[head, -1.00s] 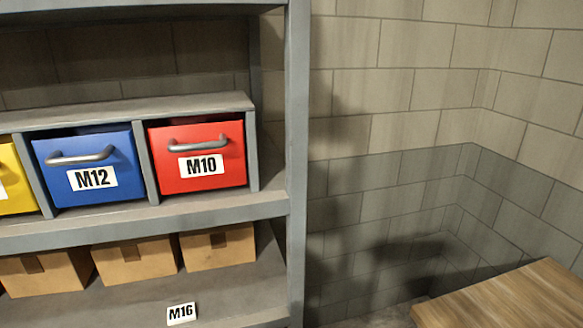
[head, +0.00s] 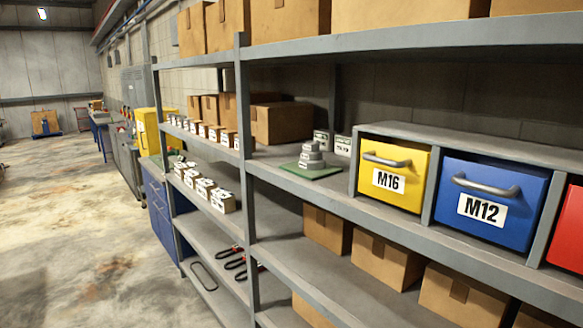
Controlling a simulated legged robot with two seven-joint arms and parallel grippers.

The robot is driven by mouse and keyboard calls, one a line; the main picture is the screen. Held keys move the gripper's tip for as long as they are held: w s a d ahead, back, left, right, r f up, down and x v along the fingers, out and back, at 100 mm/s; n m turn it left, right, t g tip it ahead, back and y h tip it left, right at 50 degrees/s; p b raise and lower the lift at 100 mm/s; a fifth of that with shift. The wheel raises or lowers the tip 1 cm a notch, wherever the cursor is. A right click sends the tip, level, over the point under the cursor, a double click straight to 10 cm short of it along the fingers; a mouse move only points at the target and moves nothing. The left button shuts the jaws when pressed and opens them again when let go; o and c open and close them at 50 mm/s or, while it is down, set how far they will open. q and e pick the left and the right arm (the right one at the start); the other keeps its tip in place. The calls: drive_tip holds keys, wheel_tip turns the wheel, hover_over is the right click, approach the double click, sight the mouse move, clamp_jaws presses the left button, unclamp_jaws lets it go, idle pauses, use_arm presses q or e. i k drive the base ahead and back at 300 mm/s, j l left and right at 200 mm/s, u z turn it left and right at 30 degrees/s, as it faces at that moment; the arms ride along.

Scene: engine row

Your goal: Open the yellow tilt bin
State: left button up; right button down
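The yellow tilt bin (head: 393,176), labelled M16, sits in the left compartment of a grey bin rack on a shelf at the right. It has a grey bar handle (head: 387,160) across its upper front. Its front looks upright, in line with the blue bin next to it, so it appears shut. Neither of my grippers shows in the head view, so nothing of mine is seen touching the bin.
A blue bin (head: 491,202) labelled M12 and a partly cut-off red bin (head: 569,232) stand right of it. Grey weights stand on a green mat (head: 309,172) to its left. Cardboard boxes (head: 384,261) fill the shelf below. The floor (head: 75,215) at left is open.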

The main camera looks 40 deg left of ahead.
sight(394, 170)
drive_tip(key=u, duration=0.7)
